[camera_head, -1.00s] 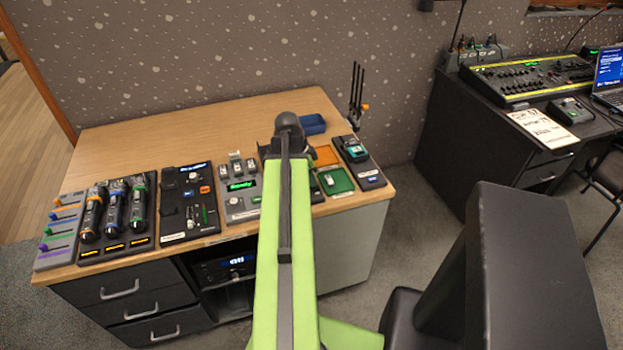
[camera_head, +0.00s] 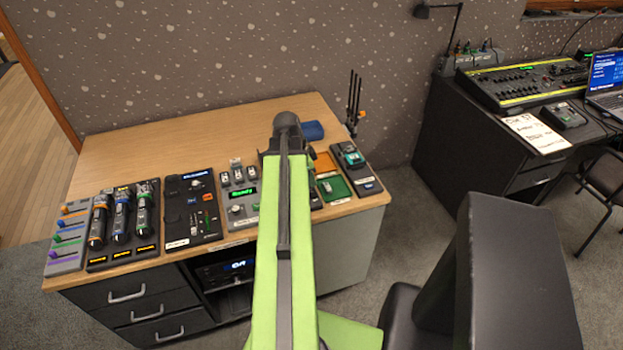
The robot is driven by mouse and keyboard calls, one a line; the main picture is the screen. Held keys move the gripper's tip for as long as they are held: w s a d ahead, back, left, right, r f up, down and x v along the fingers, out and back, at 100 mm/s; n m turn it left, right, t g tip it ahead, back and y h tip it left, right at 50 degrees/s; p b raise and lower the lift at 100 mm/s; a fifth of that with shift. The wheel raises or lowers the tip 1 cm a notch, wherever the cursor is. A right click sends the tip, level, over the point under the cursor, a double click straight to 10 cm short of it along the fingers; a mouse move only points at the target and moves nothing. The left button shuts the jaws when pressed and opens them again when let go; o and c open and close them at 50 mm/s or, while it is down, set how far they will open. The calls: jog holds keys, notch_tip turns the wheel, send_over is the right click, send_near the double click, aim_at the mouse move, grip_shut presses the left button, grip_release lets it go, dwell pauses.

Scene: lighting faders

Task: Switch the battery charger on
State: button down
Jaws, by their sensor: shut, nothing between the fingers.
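The unit I take for the battery charger is a grey box (camera_head: 237,210) with a green lit display, a round knob and small battery-like pieces along its back. It sits near the front of the wooden desk, just left of my arm. My green arm covers its right part, so I cannot make out a power switch. My arm reaches up over the desk and ends in a dark rounded joint above it. My gripper's fingers do not show; the arm hides that area.
On the desk (camera_head: 150,150) stand purple-and-orange faders (camera_head: 68,235), a dock with several microphones (camera_head: 122,215), a black panel (camera_head: 190,205), a green tray (camera_head: 340,187) and a black device (camera_head: 352,160). The back left of the desk is clear. A black chair (camera_head: 515,255) stands at right.

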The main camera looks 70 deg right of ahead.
jog(key=p+v, duration=0.6)
jog(key=v, duration=0.2)
jog(key=shift+a+r+p, duration=0.2)
jog(key=shift+r+p, duration=0.1)
jog(key=shift+r, duration=0.05)
jog(key=shift+s, duration=0.1)
jog(key=w+a+n+t, duration=0.1)
jog(key=w+a+n, duration=0.6)
jog(key=w+a, duration=0.45)
jog(key=w+a+n+t, duration=0.1)
jog(key=w+a+n, duration=0.65)
jog(key=w, duration=0.65)
jog(key=w+a+n, duration=0.3)
jog(key=a+n, duration=0.1)
jog(key=a, duration=0.7)
jog(key=w+a+n+y, duration=0.1)
jog(key=w+a+n, duration=0.2)
jog(key=a, duration=0.9)
jog(key=w+a+n+y, duration=0.1)
jog(key=w+a+n, duration=0.2)
jog(key=a+n, duration=0.4)
jog(key=a+f, duration=0.1)
jog(key=a, duration=0.4)
jog(key=shift+w+a+t, duration=0.2)
jog(key=shift+w+t, duration=0.1)
jog(key=shift+w, duration=0.05)
